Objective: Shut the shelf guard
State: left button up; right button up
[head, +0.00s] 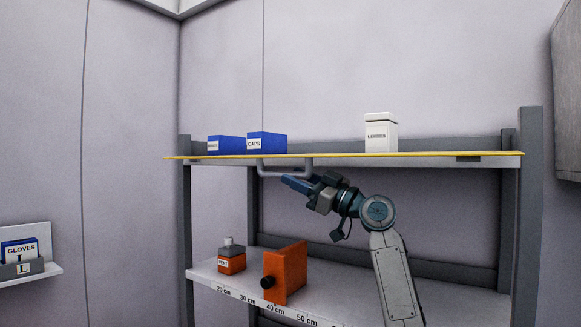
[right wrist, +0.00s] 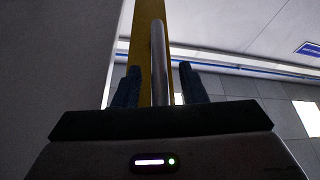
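The shelf guard (head: 400,155) shows as a thin yellow-edged strip along the front of the upper shelf, seen nearly edge-on. A grey bar handle (head: 284,174) hangs under its left half. My right gripper (head: 298,184) is just below the handle. In the right wrist view the guard (right wrist: 145,30) is a yellow strip, with the metal handle (right wrist: 158,55) in front of it. The handle reaches between the fingers of the right gripper (right wrist: 160,86); they are apart, with gaps on both sides. My left gripper is out of view.
Two blue boxes, one labelled CAPS (head: 267,144), and a white LENSES box (head: 380,134) stand on the upper shelf. A GLOVES box (head: 20,250) sits on a wall ledge at left.

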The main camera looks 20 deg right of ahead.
jog(key=shift+x, duration=1.1)
jog(key=shift+f, duration=0.1)
grip_shut()
